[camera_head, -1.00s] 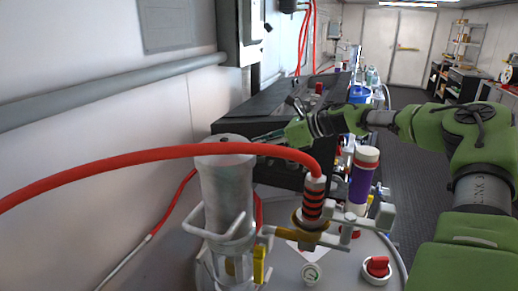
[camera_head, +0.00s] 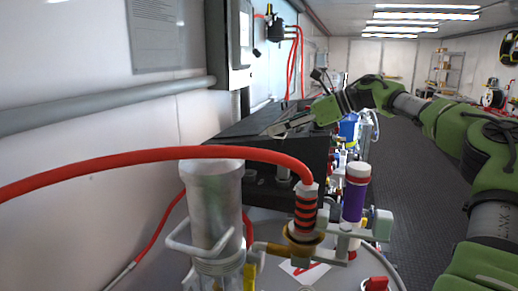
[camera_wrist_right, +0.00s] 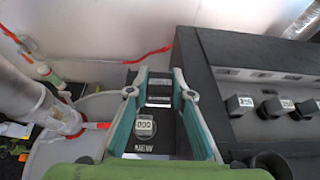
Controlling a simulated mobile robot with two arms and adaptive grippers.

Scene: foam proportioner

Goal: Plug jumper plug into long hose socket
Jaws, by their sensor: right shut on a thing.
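My right gripper (camera_head: 288,126) is over the black console in the head view. It also shows in the right wrist view (camera_wrist_right: 158,90), with its teal-sided fingers shut on a small grey piece between the tips. I cannot tell whether that piece is the jumper plug. A thick red hose (camera_head: 150,156) arches from the left to a black-and-red ringed plug (camera_head: 306,208). That plug stands upright in a brass fitting (camera_head: 304,236). I cannot tell which part is the long hose socket. My left gripper is out of view.
The black console (camera_head: 270,145) lies along the wall. The aisle floor (camera_head: 420,160) at right is clear.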

